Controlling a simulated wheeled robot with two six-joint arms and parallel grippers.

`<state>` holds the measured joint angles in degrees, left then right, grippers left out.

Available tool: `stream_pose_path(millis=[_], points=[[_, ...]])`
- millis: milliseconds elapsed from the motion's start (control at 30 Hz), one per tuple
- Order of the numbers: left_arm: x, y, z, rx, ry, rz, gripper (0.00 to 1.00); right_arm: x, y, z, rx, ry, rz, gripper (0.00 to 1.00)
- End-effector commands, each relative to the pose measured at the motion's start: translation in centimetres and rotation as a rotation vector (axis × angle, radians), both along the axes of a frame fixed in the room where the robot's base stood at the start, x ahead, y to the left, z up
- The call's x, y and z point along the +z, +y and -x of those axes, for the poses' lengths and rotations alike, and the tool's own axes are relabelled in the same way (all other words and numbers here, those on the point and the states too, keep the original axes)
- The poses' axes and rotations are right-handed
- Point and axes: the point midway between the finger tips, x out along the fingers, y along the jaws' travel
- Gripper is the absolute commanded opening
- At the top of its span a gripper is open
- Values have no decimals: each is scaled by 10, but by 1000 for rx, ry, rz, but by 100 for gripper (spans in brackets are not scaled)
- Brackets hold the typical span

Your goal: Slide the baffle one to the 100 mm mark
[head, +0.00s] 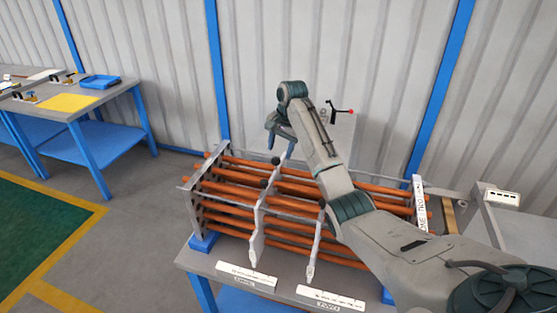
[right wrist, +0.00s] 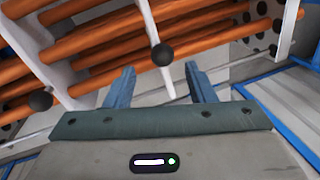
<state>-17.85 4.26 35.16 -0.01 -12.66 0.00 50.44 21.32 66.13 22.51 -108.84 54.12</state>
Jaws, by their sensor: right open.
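Baffle one (head: 257,228) is a pale upright plate across the orange tubes, the left one of two. It has black knobs near its upper part. In the right wrist view a pale plate, apparently baffle one (right wrist: 152,25), with a black knob (right wrist: 162,55), shows between my fingers. My right gripper (head: 281,143) is open at the far top side of the tubes, near that plate's upper end. Its two blue fingers (right wrist: 160,88) stand apart, one on each side of the plate's tip; I see no contact. The 100 mm mark is not readable. My left gripper is not in view.
A second baffle (head: 316,247) stands to the right, partly hidden by my arm. An end plate (head: 190,200) holds the tubes at left. White labels (head: 247,277) lie along the bench's front edge. A workbench with a blue tray (head: 100,82) stands far left.

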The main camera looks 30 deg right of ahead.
Motion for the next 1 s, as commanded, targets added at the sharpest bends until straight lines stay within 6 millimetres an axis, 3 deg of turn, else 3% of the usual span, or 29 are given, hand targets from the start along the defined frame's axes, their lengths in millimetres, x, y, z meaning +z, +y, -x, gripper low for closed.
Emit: stream_pose_path(millis=[33, 167, 200, 300, 1000], points=[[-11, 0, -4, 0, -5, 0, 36, 8, -2, 2, -1, -6, 2, 50], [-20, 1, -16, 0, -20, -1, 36, 34, -5, 6, -1, -5, 2, 50], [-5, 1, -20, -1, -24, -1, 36, 47, -5, 7, 0, -2, 1, 50], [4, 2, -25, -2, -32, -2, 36, 56, -6, 9, -1, 0, 1, 50], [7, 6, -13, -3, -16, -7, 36, 61, -7, 11, -1, 0, 0, 50]])
